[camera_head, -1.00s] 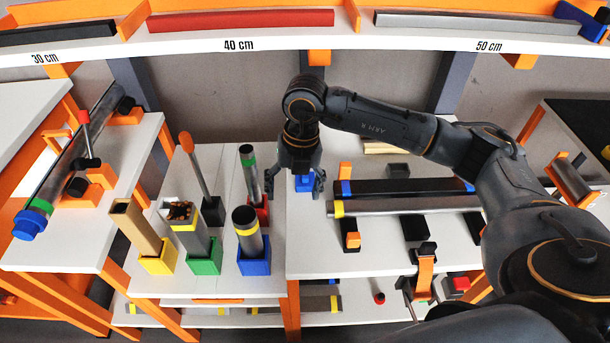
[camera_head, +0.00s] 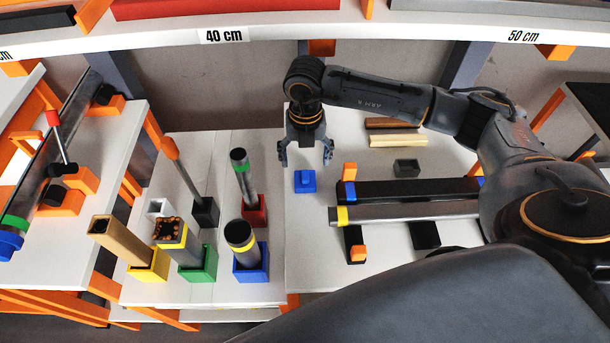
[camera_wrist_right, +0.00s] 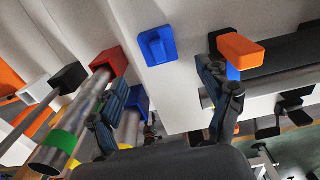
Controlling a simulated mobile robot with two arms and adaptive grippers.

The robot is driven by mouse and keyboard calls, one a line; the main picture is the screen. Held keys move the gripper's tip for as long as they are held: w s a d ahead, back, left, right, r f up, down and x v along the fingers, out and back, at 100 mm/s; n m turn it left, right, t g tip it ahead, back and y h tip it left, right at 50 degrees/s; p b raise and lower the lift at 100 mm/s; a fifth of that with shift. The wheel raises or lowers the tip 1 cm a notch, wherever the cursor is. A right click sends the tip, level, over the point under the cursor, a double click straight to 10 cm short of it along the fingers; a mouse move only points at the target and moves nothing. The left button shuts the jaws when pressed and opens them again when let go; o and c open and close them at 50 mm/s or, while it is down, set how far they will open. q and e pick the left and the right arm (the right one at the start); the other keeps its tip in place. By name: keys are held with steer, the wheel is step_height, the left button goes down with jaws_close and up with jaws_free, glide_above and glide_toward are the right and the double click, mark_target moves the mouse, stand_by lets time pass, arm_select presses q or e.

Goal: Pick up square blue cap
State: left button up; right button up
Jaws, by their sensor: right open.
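The square blue cap (camera_head: 305,181) lies on the white table, a square base with a smaller raised block on top. In the right wrist view the cap (camera_wrist_right: 157,46) is seen whole, ahead of the fingers and roughly between their lines. My right gripper (camera_head: 305,160) is open and empty, with its fingers spread. In the head view it appears just behind and above the cap, apart from it. The right wrist view shows both fingers of this gripper (camera_wrist_right: 163,82) wide apart. My left gripper is not in view.
Left of the cap stand tubes in coloured square holders, including a red holder (camera_head: 254,214) and a blue holder (camera_head: 251,268). To the right lie a grey tube (camera_head: 410,211) and an orange block (camera_head: 350,171). Bare table surrounds the cap.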

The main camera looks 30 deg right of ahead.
mark_target(305, 176)
steer(key=shift+f, duration=0.7)
steer(key=shift+w+f, duration=0.1)
steer(key=shift+f, duration=0.9)
step_height(305, 176, down, 4)
steer(key=shift+r+p, duration=0.2)
steer(key=shift+p, duration=0.5)
steer(key=shift+f, duration=0.3)
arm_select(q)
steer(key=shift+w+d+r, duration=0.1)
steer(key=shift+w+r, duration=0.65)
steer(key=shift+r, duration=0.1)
arm_select(e)
steer(key=shift+f, duration=0.1)
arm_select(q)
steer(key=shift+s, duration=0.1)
arm_select(e)
steer(key=shift+c, duration=0.2)
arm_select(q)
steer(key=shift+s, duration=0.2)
arm_select(e)
steer(key=c, duration=0.8)
